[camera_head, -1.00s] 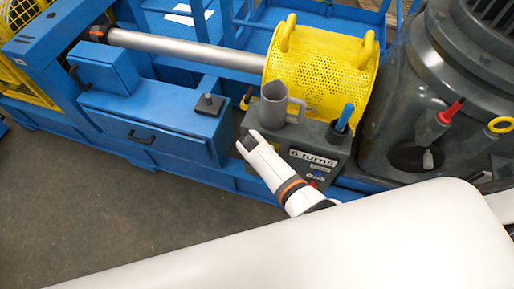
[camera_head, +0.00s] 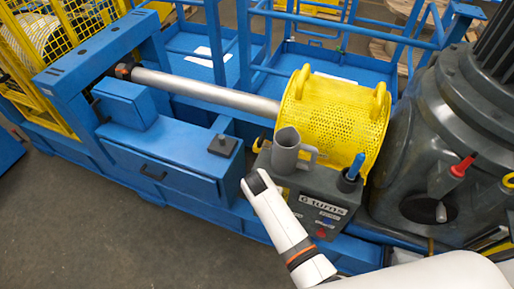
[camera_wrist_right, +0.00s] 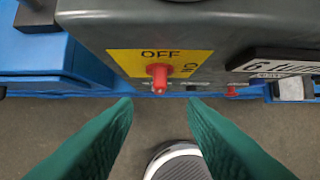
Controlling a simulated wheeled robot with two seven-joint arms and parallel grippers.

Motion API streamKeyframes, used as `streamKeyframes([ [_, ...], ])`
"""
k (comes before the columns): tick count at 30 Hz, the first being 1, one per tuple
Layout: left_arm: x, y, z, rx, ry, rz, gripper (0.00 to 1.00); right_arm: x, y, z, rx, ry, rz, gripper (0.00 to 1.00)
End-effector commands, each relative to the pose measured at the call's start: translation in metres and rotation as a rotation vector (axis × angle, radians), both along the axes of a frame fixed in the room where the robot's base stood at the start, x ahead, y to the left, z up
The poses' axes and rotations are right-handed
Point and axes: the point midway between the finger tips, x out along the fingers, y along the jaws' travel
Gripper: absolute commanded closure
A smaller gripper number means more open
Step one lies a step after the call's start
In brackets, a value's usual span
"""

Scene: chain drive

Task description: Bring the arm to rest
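My right arm shows in the head view as a white link with an orange band, its dark end beside the left front corner of the grey control box (camera_head: 320,190). The fingers are hidden there. In the right wrist view, my right gripper (camera_wrist_right: 160,103) has two green fingers spread well apart with nothing between them. Beyond the tips, a red switch lever (camera_wrist_right: 158,78) stands on a yellow plate (camera_wrist_right: 125,62) marked OFF and ON. It appears apart from the fingers; I cannot tell its setting. My left gripper is not in view.
Behind is a perforated yellow guard (camera_head: 335,115) around a silver shaft (camera_head: 205,90). A blue frame (camera_head: 165,160) lies left, a dark motor (camera_head: 430,130) right. Open floor (camera_head: 110,235) is front left.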

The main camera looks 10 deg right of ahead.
Motion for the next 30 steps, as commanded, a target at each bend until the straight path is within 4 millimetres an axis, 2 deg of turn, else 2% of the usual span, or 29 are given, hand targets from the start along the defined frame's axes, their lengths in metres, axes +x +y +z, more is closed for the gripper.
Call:
streamKeyframes([
  [5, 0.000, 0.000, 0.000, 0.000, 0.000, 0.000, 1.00, 0.000, 0.000, -0.001, 0.000, 0.001, 0.002, 0.62],
  [7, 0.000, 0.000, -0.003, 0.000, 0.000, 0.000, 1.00, -0.005, -0.001, -0.011, 0.000, 0.011, 0.017, 0.62],
  [8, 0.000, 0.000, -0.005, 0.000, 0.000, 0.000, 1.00, -0.008, -0.001, -0.019, 0.000, 0.018, 0.031, 0.62],
  [11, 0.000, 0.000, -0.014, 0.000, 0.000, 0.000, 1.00, -0.028, -0.004, -0.063, 0.001, 0.058, 0.113, 0.62],
  [14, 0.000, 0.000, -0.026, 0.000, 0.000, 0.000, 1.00, -0.064, -0.009, -0.125, 0.009, 0.112, 0.233, 0.62],
  [15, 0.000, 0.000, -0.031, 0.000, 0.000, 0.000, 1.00, -0.082, -0.013, -0.151, 0.016, 0.133, 0.285, 0.62],
  [17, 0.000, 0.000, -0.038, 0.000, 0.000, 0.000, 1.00, -0.111, -0.018, -0.188, 0.026, 0.162, 0.359, 0.62],
  [18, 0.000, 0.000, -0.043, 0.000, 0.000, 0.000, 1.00, -0.132, -0.022, -0.211, 0.033, 0.180, 0.405, 0.62],
  [20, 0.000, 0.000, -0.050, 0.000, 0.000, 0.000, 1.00, -0.165, -0.029, -0.243, 0.045, 0.204, 0.469, 0.62],
  [21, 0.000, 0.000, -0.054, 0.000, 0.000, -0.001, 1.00, -0.188, -0.035, -0.263, 0.052, 0.220, 0.509, 0.62],
  [25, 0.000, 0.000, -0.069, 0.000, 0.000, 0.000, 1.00, -0.267, -0.056, -0.319, 0.069, 0.262, 0.625, 0.62],
  [27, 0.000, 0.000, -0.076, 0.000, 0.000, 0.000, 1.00, -0.307, -0.068, -0.341, 0.073, 0.277, 0.677, 0.62],
  [30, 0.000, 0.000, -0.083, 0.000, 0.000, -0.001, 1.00, -0.355, -0.085, -0.362, 0.071, 0.292, 0.734, 0.62],
])
